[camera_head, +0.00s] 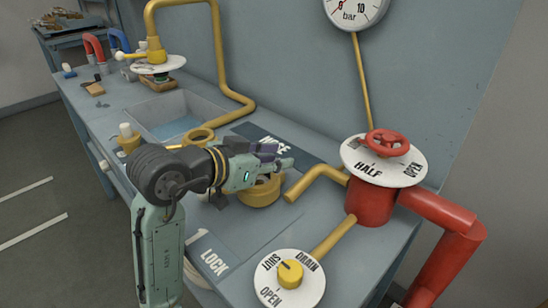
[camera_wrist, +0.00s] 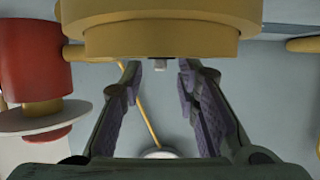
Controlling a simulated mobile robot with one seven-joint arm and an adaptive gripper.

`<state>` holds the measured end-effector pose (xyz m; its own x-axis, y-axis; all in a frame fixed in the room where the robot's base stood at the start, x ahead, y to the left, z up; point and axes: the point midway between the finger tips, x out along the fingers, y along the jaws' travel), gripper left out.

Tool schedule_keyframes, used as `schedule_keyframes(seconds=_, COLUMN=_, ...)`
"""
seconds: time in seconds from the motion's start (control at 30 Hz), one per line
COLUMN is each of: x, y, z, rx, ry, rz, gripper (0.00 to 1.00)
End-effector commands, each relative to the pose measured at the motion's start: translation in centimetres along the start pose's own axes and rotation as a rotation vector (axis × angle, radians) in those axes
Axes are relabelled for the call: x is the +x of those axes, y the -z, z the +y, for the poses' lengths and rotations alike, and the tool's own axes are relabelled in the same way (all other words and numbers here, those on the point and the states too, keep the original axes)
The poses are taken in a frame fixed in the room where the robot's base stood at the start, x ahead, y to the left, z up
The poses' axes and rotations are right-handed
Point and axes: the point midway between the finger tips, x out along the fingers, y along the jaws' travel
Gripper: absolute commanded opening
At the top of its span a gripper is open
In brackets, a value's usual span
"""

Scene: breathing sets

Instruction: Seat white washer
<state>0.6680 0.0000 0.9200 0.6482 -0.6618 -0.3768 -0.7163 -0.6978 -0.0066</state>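I cannot pick out the white washer for certain in either view. My gripper (camera_head: 272,163) is just above a round brass body (camera_head: 262,191) on the bench, beside the NOSE label. In the wrist view the two purple-padded fingers (camera_wrist: 159,72) stand apart with a clear gap. The brass body (camera_wrist: 160,38) fills the top of that view, right at the fingertips. My gripper hides part of the brass body's top in the head view.
A red valve (camera_head: 371,203) with a HALF/OPEN dial stands to the right. A yellow knob (camera_head: 290,274) on a SHUT/DRAIN/OPEN dial is in front. A brass ring (camera_head: 198,136), a sink (camera_head: 178,115) and a brass piece with a white top (camera_head: 126,130) lie left. Bare bench (camera_head: 240,235) shows near LOCK.

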Motion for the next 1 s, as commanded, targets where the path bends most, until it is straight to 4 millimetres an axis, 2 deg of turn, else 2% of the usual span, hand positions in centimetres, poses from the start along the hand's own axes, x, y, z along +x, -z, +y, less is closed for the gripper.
schedule_keyframes(seconds=0.23, x=-0.2, y=-0.1, z=-0.2, rx=-0.004, ry=0.005, rz=-0.003, gripper=0.33)
schedule_keyframes(seconds=0.33, x=-1.0, y=-0.1, z=-0.3, rx=-0.004, ry=0.008, rz=-0.002, gripper=0.33)
schedule_keyframes(seconds=0.8, x=-10.1, y=0.0, z=-0.1, rx=0.000, ry=0.005, rz=-0.001, gripper=0.33)
schedule_keyframes(seconds=1.0, x=-11.8, y=0.0, z=0.0, rx=0.000, ry=0.002, rz=0.000, gripper=0.33)
